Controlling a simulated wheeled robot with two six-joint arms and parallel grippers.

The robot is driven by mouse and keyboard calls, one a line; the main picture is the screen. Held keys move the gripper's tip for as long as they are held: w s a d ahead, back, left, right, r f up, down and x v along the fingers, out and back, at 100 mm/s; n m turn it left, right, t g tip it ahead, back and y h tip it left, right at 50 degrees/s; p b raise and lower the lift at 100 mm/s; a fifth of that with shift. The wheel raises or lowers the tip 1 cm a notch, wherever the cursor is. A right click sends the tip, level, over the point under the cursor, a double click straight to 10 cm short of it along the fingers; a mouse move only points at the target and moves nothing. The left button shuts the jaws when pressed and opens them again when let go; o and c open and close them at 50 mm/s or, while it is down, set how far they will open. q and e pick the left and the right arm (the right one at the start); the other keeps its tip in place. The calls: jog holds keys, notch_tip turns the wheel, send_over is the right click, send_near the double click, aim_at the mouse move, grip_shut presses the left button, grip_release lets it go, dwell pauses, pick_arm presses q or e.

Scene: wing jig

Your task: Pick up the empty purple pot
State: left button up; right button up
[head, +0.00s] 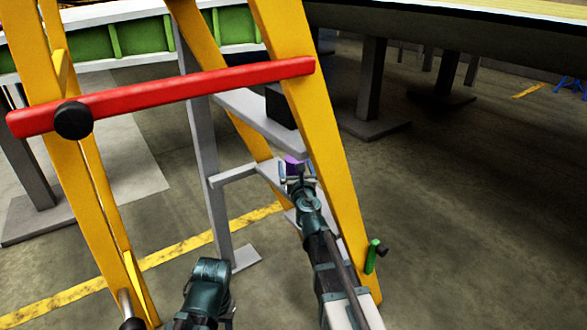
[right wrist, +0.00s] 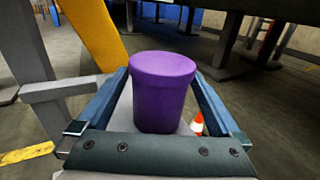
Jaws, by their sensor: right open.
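A purple pot (right wrist: 164,95) stands upright on a pale grey step in the right wrist view. Its top looks flat and purple, and I cannot tell whether it is empty. In the head view only a small purple part (head: 294,166) shows beyond my right gripper (head: 297,180), beside a yellow leg. My right gripper (right wrist: 160,100) is open, with a blue finger on each side of the pot and visible gaps between. My left gripper cannot be seen.
Yellow legs (head: 335,160) and a red bar (head: 180,92) stand close around my right arm. A black box (head: 281,107) sits on a grey shelf above the pot. A green handle (head: 372,256) is at the right leg. An orange-and-white cone (right wrist: 196,124) is behind.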

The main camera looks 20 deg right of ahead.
jog(key=c, duration=1.4)
jog(key=shift+r, duration=0.15)
jog(key=shift+c, duration=0.2)
jog(key=shift+r+p, duration=0.65)
jog(key=shift+p, duration=0.1)
jog(key=shift+s+a, duration=0.2)
jog(key=shift+a, duration=0.15)
jog(key=s+a, duration=0.3)
jog(key=a, duration=0.5)
jog(key=s+a, duration=0.3)
jog(key=a, duration=0.5)
jog(key=shift+a, duration=0.15)
